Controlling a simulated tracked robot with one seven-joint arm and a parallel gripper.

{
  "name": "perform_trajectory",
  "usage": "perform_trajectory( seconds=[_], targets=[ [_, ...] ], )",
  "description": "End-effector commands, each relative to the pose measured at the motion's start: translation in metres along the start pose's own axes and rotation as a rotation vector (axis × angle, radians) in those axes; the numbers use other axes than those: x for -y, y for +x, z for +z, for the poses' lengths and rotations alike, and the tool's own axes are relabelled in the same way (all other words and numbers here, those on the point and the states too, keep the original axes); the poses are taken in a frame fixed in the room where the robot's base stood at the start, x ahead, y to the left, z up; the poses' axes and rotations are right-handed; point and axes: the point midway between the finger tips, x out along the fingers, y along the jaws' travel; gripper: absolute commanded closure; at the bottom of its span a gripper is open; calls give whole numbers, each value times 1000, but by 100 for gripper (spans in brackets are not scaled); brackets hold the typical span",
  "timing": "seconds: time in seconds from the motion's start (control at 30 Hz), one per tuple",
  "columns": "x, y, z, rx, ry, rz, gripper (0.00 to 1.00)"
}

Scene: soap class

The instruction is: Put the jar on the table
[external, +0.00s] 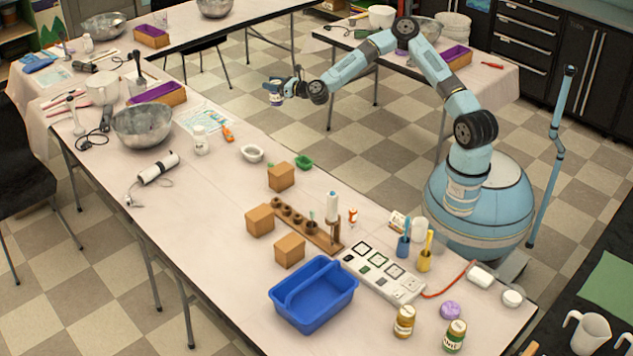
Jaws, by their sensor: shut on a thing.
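My gripper (281,84) is at the end of the outstretched arm in the upper middle of the external view. It is shut on a small jar (276,94) with a pale label and dark blue parts. The jar looks roughly upright and appears in the air, with the tiled floor behind it. The fingers cover part of the jar, and fine contact detail is too small to tell. The long pale table (215,262) runs from the upper left to the lower right, below and to the left of my gripper.
A metal bowl (143,125) is at the left. The table's left front is bare.

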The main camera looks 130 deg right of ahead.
Motion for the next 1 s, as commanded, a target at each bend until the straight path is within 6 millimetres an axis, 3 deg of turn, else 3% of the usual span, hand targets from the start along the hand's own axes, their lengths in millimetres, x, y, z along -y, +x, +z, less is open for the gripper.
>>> perform_trajectory(
  seconds=[0.1, 0.37, 0.87, 1.0],
  targets=[
    [-1, 0, -33, -2, 3, 1, 90],
    [-2, 4, -64, 2, 1, 0, 90],
    [-21, 92, -106, 2, 0, 0, 90],
    [-25, 110, -130, 1, 1, -1, 90]
  ],
)
